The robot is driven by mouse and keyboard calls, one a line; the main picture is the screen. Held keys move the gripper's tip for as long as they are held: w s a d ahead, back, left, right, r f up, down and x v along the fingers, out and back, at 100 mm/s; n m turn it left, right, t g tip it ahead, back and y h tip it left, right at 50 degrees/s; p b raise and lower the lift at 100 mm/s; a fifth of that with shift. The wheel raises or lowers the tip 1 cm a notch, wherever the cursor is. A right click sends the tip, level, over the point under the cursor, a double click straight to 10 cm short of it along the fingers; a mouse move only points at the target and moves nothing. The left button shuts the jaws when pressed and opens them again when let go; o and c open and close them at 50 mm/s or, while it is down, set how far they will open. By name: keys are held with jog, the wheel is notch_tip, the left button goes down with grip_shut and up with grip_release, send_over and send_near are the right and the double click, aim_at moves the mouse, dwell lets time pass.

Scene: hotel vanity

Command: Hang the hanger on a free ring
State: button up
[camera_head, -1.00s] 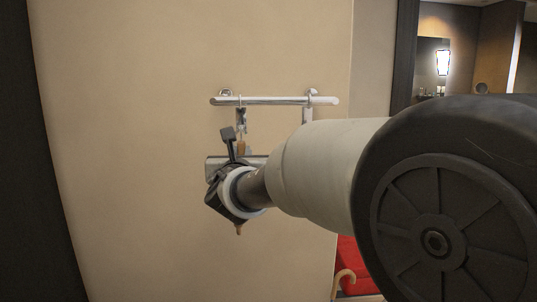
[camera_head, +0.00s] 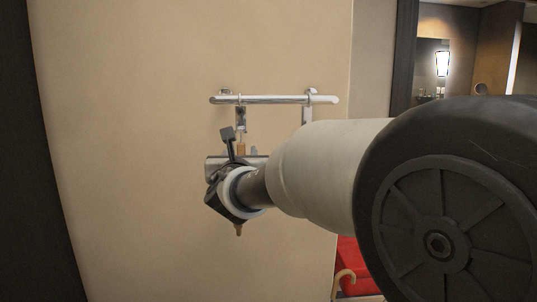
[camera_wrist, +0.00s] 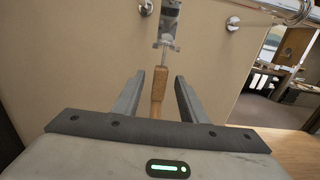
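The hanger (camera_wrist: 159,84) shows in the wrist view as an upright wooden bar seen end-on, with a thin metal stem at its top. The stem meets a metal ring fitting (camera_wrist: 171,22) that, in the head view, hangs from the left part of the rail (camera_head: 270,100). My gripper (camera_wrist: 158,88) is open, with one finger on each side of the wood and a visible gap on both sides. In the head view, my gripper (camera_head: 238,152) is below the rail, and the hanger's wood shows above and below it. The exact hook contact is too small to tell.
A second ring fitting (camera_head: 307,114) hangs at the rail's right end, partly behind my arm. The beige wall panel (camera_head: 140,150) is close behind the rail. A red item (camera_head: 355,258) and a curved wooden handle (camera_head: 343,279) are at the lower right.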

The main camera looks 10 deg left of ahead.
jog(key=shift+s+f, duration=0.1)
jog(key=b+v, duration=0.1)
jog(key=v, duration=1.5)
jog(key=shift+s+b, duration=0.3)
jog(key=shift+s, duration=0.1)
jog(key=s+d+f+m+g+h+p, duration=0.1)
jog(key=d+m+g+h, duration=0.15)
jog(key=d+m, duration=0.5)
jog(key=d+f+m+g+h+p, duration=0.15)
jog(key=d+m+h, duration=0.25)
jog(key=d, duration=0.6)
jog(key=s+d+f+m+g+h+p, duration=0.1)
jog(key=d+f+m+h, duration=0.15)
jog(key=d+m, duration=0.45)
jog(key=s+d+f+m+g+p, duration=0.3)
jog(key=s+d+f+m+g, duration=0.2)
jog(key=s+d+m, duration=0.5)
jog(key=s+a+f+m+g+y+p, duration=0.1)
jog(key=s+a+m+y, duration=0.3)
jog(key=m, duration=0.6)
jog(key=shift+s+a+f+g+y, duration=0.15)
jog(key=shift+s+f+g+y, duration=0.25)
jog(key=shift+s, duration=0.5)
jog(key=shift+c, duration=0.9)
